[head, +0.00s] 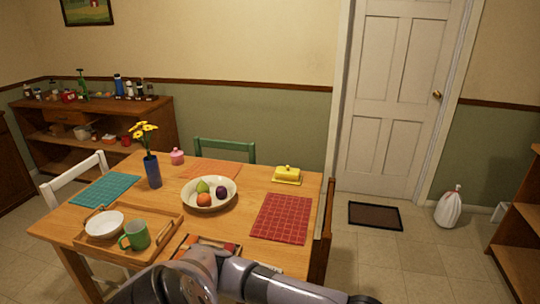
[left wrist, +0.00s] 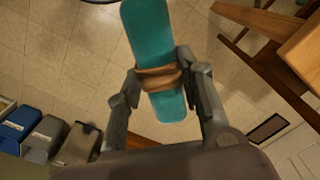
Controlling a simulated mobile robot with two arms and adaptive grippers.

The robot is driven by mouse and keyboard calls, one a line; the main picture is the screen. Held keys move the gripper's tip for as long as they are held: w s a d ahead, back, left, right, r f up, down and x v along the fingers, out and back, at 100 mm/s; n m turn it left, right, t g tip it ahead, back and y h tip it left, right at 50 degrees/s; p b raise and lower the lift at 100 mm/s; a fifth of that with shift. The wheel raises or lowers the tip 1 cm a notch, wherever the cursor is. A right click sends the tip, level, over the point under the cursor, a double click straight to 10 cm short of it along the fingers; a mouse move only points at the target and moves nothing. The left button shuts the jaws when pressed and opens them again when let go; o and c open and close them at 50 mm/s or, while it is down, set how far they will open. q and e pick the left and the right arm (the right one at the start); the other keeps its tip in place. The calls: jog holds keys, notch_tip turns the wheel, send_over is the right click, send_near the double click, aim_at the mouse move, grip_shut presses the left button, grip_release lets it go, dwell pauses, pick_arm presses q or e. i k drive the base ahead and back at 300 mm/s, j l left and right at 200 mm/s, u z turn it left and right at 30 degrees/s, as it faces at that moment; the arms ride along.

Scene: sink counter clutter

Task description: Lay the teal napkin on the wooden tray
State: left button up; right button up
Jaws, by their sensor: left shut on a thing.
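The teal napkin (left wrist: 152,35) is a roll with a brown ring around its middle, and it shows in the left wrist view. My left gripper (left wrist: 158,80) is shut on it at the ring, with tiled floor behind. The wooden tray (head: 164,222) lies at the front left of the table in the head view. A white bowl (head: 104,225) and a green mug (head: 137,236) stand on it. The napkin and both grippers are out of the head view; one of my arms crosses its bottom edge.
The table (head: 235,224) also bears a teal placemat (head: 107,188), a red placemat (head: 282,217), a fruit bowl (head: 209,206), a blue vase (head: 152,172) with yellow flowers and a yellow butter dish (head: 287,176). An object at the front centre is partly hidden by my arm.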

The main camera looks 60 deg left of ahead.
aim_at(143, 218)
jog(key=k+j+z, duration=0.3)
jog(key=j, duration=0.25)
jog(key=k+j+z, duration=0.3)
jog(key=j, duration=0.2)
jog(key=k+j+z, duration=0.3)
jog(key=j, duration=0.15)
jog(key=k+j, duration=1.65)
jog(key=j, duration=0.15)
